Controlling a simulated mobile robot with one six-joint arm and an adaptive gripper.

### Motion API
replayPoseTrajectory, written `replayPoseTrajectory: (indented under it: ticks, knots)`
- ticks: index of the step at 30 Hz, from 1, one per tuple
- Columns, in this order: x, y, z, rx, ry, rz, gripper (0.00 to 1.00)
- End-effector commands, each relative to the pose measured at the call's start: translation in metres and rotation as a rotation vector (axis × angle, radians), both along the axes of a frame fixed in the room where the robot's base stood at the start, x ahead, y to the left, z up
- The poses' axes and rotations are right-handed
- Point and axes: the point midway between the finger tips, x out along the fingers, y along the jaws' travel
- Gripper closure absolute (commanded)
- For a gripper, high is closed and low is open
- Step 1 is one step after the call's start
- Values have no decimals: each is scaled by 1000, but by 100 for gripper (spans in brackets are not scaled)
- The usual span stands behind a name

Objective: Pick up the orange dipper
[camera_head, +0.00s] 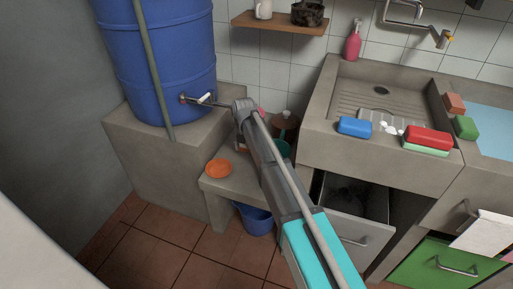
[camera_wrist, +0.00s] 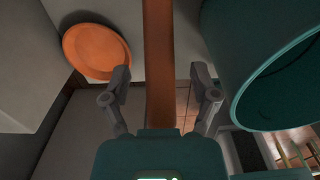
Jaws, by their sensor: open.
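A round, shallow orange dish (camera_head: 218,168) lies on the low concrete bench (camera_head: 238,186), left of my arm. It also shows at the upper left of the wrist view (camera_wrist: 97,50), outside my left finger. My gripper (camera_wrist: 160,77) is open. A long orange-brown strip (camera_wrist: 158,60), like a handle, runs between its fingers with gaps on both sides. Whether this strip or the round dish is the orange dipper, I cannot tell. In the head view my arm hides most of the gripper and what is under it.
A large teal vessel (camera_wrist: 255,60) is close to my right finger. A blue barrel (camera_head: 155,60) with a tap stands behind on a concrete block. A blue bucket (camera_head: 257,219) is under the bench. An open drawer (camera_head: 345,232) and the sink counter (camera_head: 375,158) are at right.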

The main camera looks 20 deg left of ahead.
Motion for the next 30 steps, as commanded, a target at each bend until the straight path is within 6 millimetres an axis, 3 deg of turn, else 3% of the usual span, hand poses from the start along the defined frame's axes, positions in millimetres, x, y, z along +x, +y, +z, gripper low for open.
replayPoseTrajectory:
  ticks: [5, 15, 18, 30]
  knots:
    - [0, 0, 0, 0, 0, 0, 23]
    - [0, 0, 0, 0, 0, -1, 86]
    - [0, -1, 0, 0, 0, -1, 100]
    - [1, -1, 1, 0, 0, -1, 100]
